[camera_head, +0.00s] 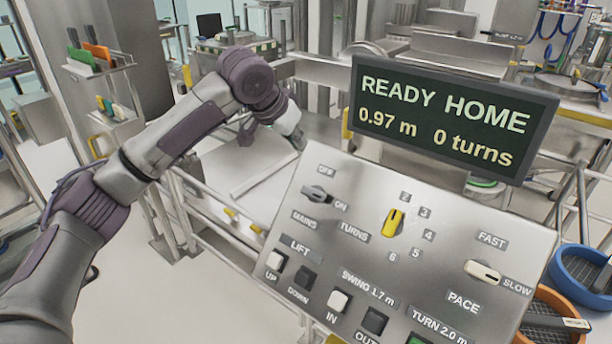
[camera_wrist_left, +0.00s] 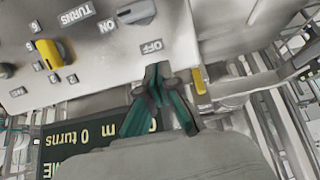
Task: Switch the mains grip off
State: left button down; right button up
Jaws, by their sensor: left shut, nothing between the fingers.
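The mains grip (camera_head: 317,194) is a grey rotary handle at the upper left of the sloping control panel (camera_head: 375,185). Its pointed end appears turned toward the ON label (camera_head: 341,206); the OFF label (camera_head: 326,172) lies above it. My right gripper is not in view.
A display (camera_head: 450,118) reading READY HOME, 0.97 m, 0 turns stands above the panel. A yellow turns grip (camera_head: 393,222), a white pace grip (camera_head: 483,271) and several push buttons share the panel. Blue and orange bins (camera_head: 580,275) stand at the right.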

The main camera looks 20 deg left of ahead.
pick_arm(q)
jog(key=p, duration=0.3)
send_over(313, 194)
jog(key=w+a, duration=0.2)
jog(key=w, duration=0.2)
jog(key=f, duration=0.8)
jog(key=shift+w+d, duration=0.1)
jog(key=shift+d, duration=0.15)
jog(key=shift+s+a+f+p, duration=0.25)
jog(key=shift+s+f+p, duration=0.15)
jog(key=shift+s+f, duration=0.3)
jog(key=shift+s+a+f+p, duration=0.2)
jog(key=shift+s+f+p, duration=0.15)
jog(key=shift+s+f, duration=0.3)
jog(key=shift+w, duration=0.1)
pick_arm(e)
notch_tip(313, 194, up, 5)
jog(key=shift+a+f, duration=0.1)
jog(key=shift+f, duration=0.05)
pick_arm(q)
jog(key=shift+d, duration=0.1)
jog(key=shift+w+f, duration=0.1)
jog(key=shift+w, duration=0.1)
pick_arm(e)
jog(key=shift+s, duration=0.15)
